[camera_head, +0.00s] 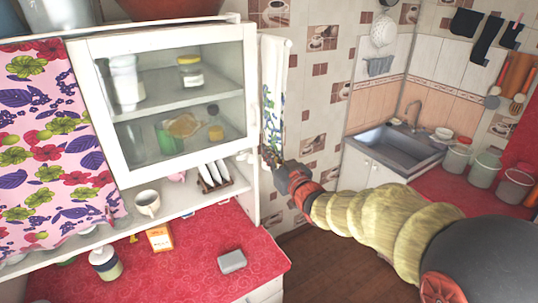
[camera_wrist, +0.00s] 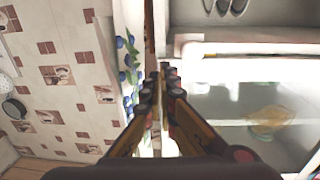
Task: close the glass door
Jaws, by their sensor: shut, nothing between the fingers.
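The glass door (camera_head: 180,87) has a white frame and clear glass, and covers the middle of the white wall cabinet in the head view. I cannot tell if its right edge sits fully flush. A small handle (camera_head: 255,112) is on its right side. My gripper (camera_head: 268,154) is just right of and below the door's lower right corner. Its fingers are together and empty. In the wrist view my gripper (camera_wrist: 162,72) points at the cabinet's edge, with the door's glass (camera_wrist: 225,110) to the right. Contact with the door cannot be made out.
A patterned towel (camera_head: 272,90) hangs at the cabinet's right side. A floral curtain (camera_head: 50,140) covers the left. Below are a mug (camera_head: 147,203), a plate rack (camera_head: 213,183), and a red counter (camera_head: 190,265) with a grey box (camera_head: 232,261). A sink (camera_head: 395,148) is at right.

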